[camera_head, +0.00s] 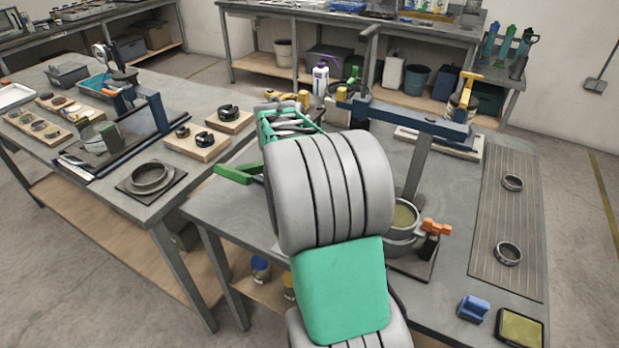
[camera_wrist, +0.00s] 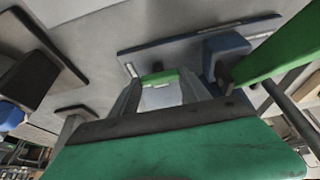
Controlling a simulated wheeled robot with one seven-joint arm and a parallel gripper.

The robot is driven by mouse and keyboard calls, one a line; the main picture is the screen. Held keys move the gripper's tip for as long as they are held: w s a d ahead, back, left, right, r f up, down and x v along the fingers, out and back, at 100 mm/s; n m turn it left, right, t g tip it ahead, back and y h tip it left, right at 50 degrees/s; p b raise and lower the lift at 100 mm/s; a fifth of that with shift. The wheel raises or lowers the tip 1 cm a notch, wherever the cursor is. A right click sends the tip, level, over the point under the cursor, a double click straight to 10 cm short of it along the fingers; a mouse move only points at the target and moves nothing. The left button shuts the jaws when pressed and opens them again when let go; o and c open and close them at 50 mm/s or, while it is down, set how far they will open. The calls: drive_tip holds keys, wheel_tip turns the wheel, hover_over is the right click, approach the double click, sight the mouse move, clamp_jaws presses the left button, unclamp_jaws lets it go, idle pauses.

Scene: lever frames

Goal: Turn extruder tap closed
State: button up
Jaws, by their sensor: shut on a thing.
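My gripper (camera_head: 284,118) is beyond my grey and green arm, over the middle bench, and its jaws are partly hidden. In the wrist view its fingers (camera_wrist: 160,82) are closed in on something, but I cannot make out what. A green bar (camera_head: 237,173) sticks out to the left below the gripper; I cannot tell what it belongs to. An orange handle (camera_head: 436,228) sits beside a round metal pot (camera_head: 402,240) right of my arm, apart from the gripper. I cannot tell for sure which part is the extruder tap.
A blue beam (camera_head: 410,112) on a grey post (camera_head: 416,170) crosses the bench close right of my arm. A white bottle (camera_head: 320,79) stands behind the gripper. A ribbed mat (camera_head: 505,225) with two rings lies right. The left bench (camera_head: 190,105) holds boards and rings.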

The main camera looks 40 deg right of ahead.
drive_tip(key=shift+r, duration=0.1)
drive_tip(key=o, duration=1.4)
drive_tip(key=v, duration=0.7)
drive_tip(key=shift+a+r, duration=0.15)
drive_tip(key=shift+r, duration=0.15)
